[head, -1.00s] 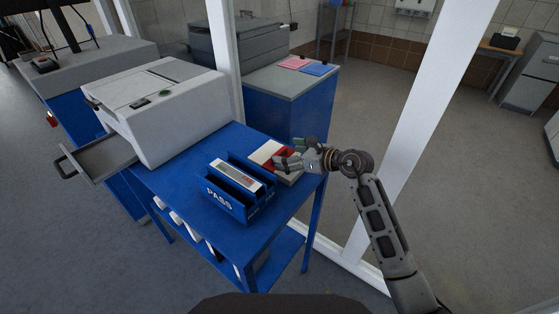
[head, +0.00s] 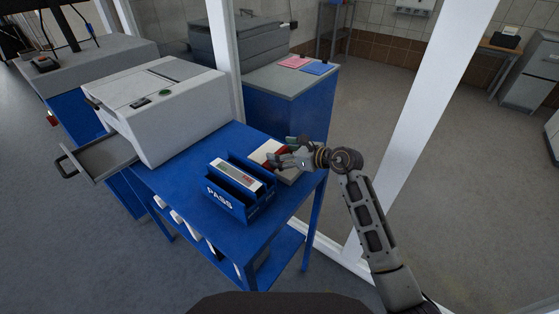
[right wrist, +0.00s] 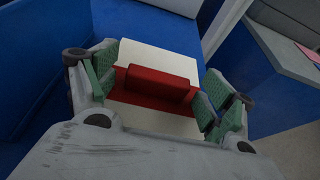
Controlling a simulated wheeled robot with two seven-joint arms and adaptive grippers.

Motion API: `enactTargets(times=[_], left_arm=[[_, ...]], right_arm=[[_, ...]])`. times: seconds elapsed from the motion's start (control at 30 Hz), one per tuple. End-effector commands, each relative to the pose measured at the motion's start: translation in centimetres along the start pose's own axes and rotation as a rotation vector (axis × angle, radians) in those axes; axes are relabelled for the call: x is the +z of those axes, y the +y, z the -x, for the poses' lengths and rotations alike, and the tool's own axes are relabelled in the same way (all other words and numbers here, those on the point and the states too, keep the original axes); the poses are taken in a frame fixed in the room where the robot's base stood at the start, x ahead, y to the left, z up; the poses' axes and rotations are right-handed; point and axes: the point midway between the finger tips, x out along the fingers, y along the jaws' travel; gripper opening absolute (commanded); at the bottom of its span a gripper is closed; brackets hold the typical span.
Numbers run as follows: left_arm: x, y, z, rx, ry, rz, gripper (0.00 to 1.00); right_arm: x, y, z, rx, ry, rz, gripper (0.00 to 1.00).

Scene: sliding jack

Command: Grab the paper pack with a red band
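The paper pack (head: 261,152), cream with a red band, lies on the blue table (head: 185,182) beside the blue PASS holder. In the right wrist view the pack (right wrist: 150,58) lies between my fingers, with a raised red piece on its red band (right wrist: 157,83) in the middle. My right gripper (head: 283,152) is over the pack and hides part of it in the head view. Its green-padded fingers (right wrist: 156,96) are spread, one pair on each side of the pack. I cannot tell whether they touch it. My left gripper is not in view.
The blue PASS holder (head: 224,200) with a white item inside stands just left of the pack. A white machine (head: 165,100) with a pulled-out drawer (head: 95,158) is at the back left. A white post (head: 415,125) rises behind my right arm.

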Motion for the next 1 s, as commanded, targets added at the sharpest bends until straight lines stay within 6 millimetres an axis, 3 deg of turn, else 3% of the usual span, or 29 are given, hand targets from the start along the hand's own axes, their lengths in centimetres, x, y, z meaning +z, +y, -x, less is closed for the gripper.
enactTargets(times=[0.07,0.37,0.77,1.0], left_arm=[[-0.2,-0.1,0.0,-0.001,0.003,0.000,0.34],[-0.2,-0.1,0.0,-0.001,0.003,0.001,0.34],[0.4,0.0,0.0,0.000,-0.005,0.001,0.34],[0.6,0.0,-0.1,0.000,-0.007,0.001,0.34]], right_arm=[[0.0,0.0,0.0,0.000,0.000,0.000,0.67],[-0.1,0.0,0.0,0.000,0.001,0.000,0.28],[0.4,0.0,0.2,0.000,0.001,0.003,0.27],[2.6,-0.1,1.0,-0.002,-0.002,0.005,0.27]])
